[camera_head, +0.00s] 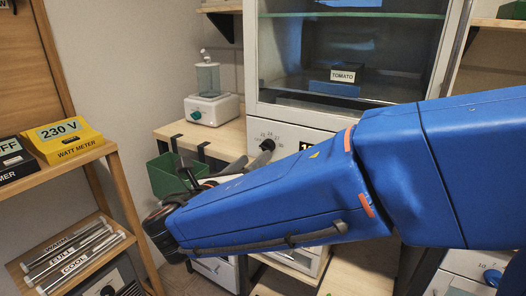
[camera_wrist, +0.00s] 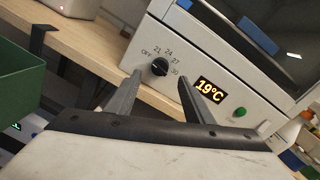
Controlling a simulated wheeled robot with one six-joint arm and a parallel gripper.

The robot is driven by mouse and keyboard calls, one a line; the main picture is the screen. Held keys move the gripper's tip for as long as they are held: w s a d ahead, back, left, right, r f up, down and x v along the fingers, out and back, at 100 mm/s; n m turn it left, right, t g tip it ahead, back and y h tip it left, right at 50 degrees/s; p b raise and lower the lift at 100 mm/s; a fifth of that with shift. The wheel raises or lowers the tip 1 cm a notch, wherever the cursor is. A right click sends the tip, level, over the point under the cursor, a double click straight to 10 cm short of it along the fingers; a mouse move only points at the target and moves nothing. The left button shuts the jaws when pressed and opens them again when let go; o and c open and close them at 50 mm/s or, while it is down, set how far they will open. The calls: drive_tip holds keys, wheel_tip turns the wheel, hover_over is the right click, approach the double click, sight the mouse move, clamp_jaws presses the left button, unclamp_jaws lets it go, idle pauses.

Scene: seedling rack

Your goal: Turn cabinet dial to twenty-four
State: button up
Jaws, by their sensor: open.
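The cabinet dial (camera_wrist: 160,67) is a small black knob on the pale front panel of the cabinet (camera_head: 256,75). Around it are the marks OFF, 21, 24, 27 and 30. Its pointer is too small to read surely. An amber display (camera_wrist: 210,90) right of the dial reads 19°C. My gripper (camera_wrist: 161,79) is open and empty. In the wrist view its two fingers point at the panel, one on either side below the dial, with no visible contact. In the head view my arm partly hides the gripper.
A green button (camera_wrist: 239,112) sits right of the display. A green bin (camera_wrist: 22,73) and a wooden bench (camera_wrist: 90,50) are left of the cabinet. A yellow watt meter (camera_head: 68,143) stands on the left shelf. A box labelled TOMATO (camera_head: 346,75) is behind the glass.

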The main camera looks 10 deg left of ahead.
sight(264, 149)
drive_tip(key=x, duration=0.6)
drive_tip(key=shift+w+d, duration=0.1)
drive_tip(key=shift+w, duration=0.15)
drive_tip(key=c, duration=1)
